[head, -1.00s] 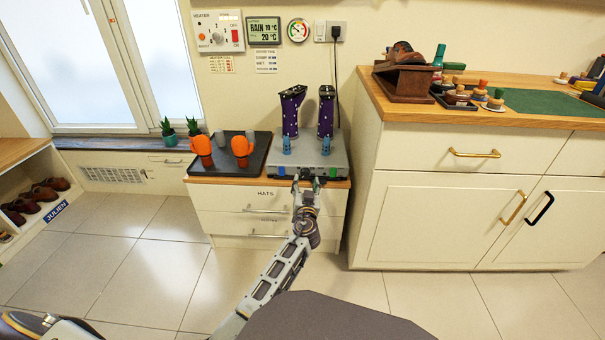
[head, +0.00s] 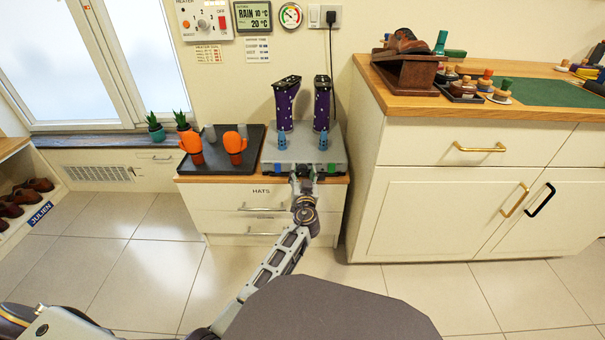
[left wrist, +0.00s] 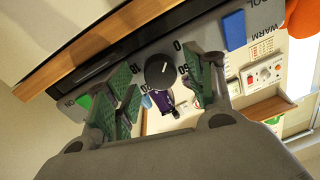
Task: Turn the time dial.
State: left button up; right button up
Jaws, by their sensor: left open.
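The time dial (left wrist: 159,71) is a round dark knob with a white mark, ringed by numbers, on the front panel of the grey dryer box (head: 299,154). My left gripper (head: 303,181) is at the front of that box, and its arm hides part of the front. In the left wrist view my left gripper (left wrist: 165,82) is open, with green-padded fingers on either side of the dial and nothing held. Whether the pads touch the dial I cannot tell. A blue switch (left wrist: 234,30) and a green switch (left wrist: 84,101) flank it on the panel.
Two purple boots (head: 287,101) stand upright on the dryer. A black tray (head: 212,164) with orange objects sits to its left. A wooden-topped cabinet (head: 440,190) rises close on the right. A heater panel (head: 205,20) is on the wall. The tiled floor in front is clear.

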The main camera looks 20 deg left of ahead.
pick_arm(q)
jog(key=c, duration=1)
jog(key=shift+c, duration=0.2)
